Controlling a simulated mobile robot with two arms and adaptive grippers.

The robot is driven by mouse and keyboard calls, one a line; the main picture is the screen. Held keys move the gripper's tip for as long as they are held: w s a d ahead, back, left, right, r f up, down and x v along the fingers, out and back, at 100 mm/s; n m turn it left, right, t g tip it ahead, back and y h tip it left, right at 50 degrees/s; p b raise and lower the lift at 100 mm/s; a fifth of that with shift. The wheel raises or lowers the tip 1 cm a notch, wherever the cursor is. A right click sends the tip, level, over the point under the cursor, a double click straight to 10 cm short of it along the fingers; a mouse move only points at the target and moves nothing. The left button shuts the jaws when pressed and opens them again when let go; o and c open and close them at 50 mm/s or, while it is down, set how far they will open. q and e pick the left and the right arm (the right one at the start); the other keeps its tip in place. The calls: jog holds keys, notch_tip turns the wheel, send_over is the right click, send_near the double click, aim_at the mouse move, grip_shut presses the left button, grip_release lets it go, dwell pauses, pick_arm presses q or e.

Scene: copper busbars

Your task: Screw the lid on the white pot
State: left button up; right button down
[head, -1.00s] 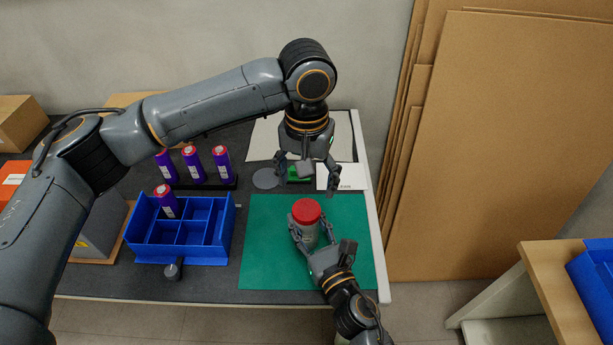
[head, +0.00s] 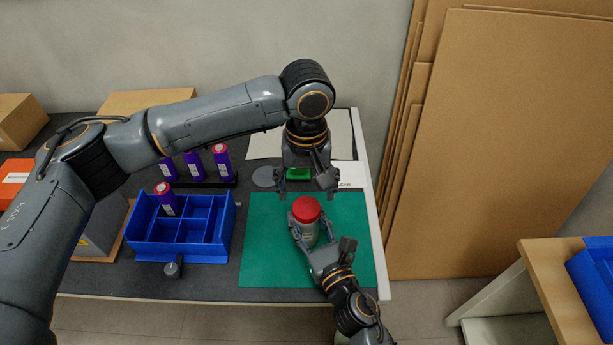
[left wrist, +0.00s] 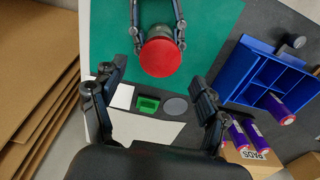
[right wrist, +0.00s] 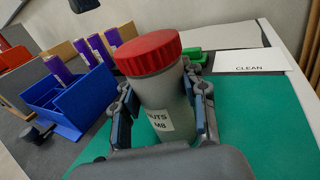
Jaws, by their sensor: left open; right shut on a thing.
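The white pot (right wrist: 165,100) looks grey-white, bears a label reading "NUTS M8" and stands upright on the green mat (head: 265,270). The red lid (head: 306,209) sits on top of the pot; it also shows in the right wrist view (right wrist: 148,52) and from above in the left wrist view (left wrist: 160,56). I cannot tell how tightly it sits. My right gripper (head: 307,243) is shut around the pot's body, below the lid. My left gripper (head: 308,190) is open and empty, pointing down behind the lid and apart from it; its spread fingers show in the left wrist view (left wrist: 157,108).
A blue divided bin (head: 180,255) stands left of the mat, with a purple canister (head: 166,202) in it. Several purple canisters stand behind it. A grey disc (head: 264,177), a small green tray (head: 298,174) and a "CLEAN" card (head: 352,175) lie behind the mat.

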aim_at(306, 207)
pick_arm(q)
jog(key=shift+f, duration=2.25)
